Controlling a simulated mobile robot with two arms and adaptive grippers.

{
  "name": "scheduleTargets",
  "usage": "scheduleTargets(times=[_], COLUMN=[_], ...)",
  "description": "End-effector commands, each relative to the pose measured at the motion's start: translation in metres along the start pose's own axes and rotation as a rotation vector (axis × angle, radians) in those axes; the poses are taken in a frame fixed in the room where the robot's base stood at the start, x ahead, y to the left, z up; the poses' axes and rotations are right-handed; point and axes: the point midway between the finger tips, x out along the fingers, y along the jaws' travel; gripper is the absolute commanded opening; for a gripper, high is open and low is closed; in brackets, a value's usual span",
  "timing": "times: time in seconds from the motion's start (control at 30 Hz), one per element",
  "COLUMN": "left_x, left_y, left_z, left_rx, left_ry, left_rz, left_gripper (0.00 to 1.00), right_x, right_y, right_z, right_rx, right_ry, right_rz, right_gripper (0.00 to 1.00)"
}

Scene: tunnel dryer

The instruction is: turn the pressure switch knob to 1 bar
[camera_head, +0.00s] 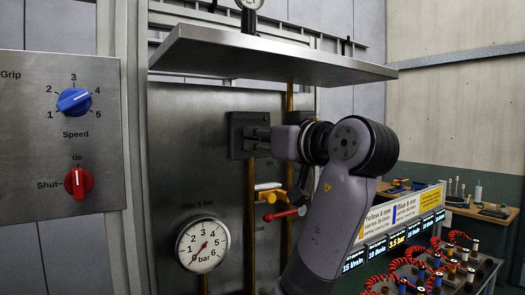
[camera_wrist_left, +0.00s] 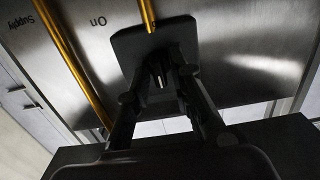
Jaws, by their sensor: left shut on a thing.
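The pressure switch is most likely the dark square box (camera_head: 236,136) on the metal panel, under the overhanging shelf. My left gripper (camera_head: 258,139) reaches it from the right and points at its face. In the left wrist view, the two fingers of my left gripper (camera_wrist_left: 160,72) stand at the middle of the dark box (camera_wrist_left: 133,45), shut on a small dark knob there. The knob's setting and any scale are hidden. A round pressure gauge (camera_head: 203,246) in bar sits lower left; its needle is too small to read surely. My right gripper is not in view.
A steel shelf (camera_head: 260,55) juts out above my arm. Brass pipes and a red-handled valve (camera_head: 283,214) are just below. A panel with a blue knob (camera_head: 74,101) and a red knob (camera_head: 78,182) is at left. A bench with red coiled hoses (camera_head: 400,265) is at lower right.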

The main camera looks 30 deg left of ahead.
Motion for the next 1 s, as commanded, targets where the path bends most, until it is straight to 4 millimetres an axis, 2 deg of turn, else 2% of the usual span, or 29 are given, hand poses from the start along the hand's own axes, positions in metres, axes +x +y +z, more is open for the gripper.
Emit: scheduleTargets(times=[0.03, 0.3, 0.6, 1.0], left_x=[-0.001, -0.001, -0.001, -0.001], left_y=[0.0, -0.002, -0.004, -0.006], left_z=[0.005, 0.003, 0.002, 0.002], left_rx=[-0.046, -0.303, -0.587, -0.967], left_ry=[0.002, 0.002, 0.003, 0.004], left_rz=[0.004, 0.003, 0.003, 0.004], left_gripper=[0.0, 0.0, 0.0, 0.0], right_x=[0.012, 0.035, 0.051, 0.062], right_y=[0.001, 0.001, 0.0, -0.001], right_z=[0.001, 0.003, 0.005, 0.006], right_rx=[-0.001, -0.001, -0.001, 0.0], right_ry=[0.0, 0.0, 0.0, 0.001], right_rz=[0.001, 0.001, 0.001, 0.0], right_gripper=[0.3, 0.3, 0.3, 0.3])
